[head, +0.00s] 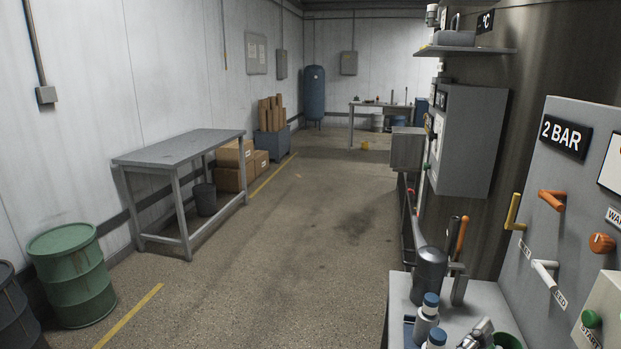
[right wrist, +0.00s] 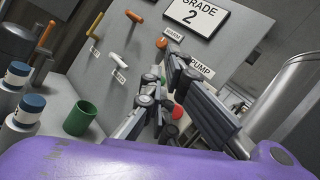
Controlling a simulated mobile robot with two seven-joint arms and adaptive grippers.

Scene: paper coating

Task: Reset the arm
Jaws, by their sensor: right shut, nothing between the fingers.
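My right gripper (right wrist: 164,76) shows in the right wrist view in front of the grey control panel (right wrist: 130,35). Its dark fingers are closed with nothing held. The purple casing of my right arm fills the bottom of that view. The panel carries a yellow lever (right wrist: 95,24), a white lever (right wrist: 116,60) and an orange lever (right wrist: 134,16). In the head view the panel (head: 575,160) stands at the right, with a "2 BAR" plate (head: 566,137). My left gripper is not in view.
A bench (head: 400,295) holds bottles (head: 425,318), a grey canister (head: 430,270) and a green cup, which also shows in the right wrist view (right wrist: 80,119). A steel table (head: 180,148), cardboard boxes (head: 228,180) and a green drum (head: 72,275) line the left wall. The middle floor is clear.

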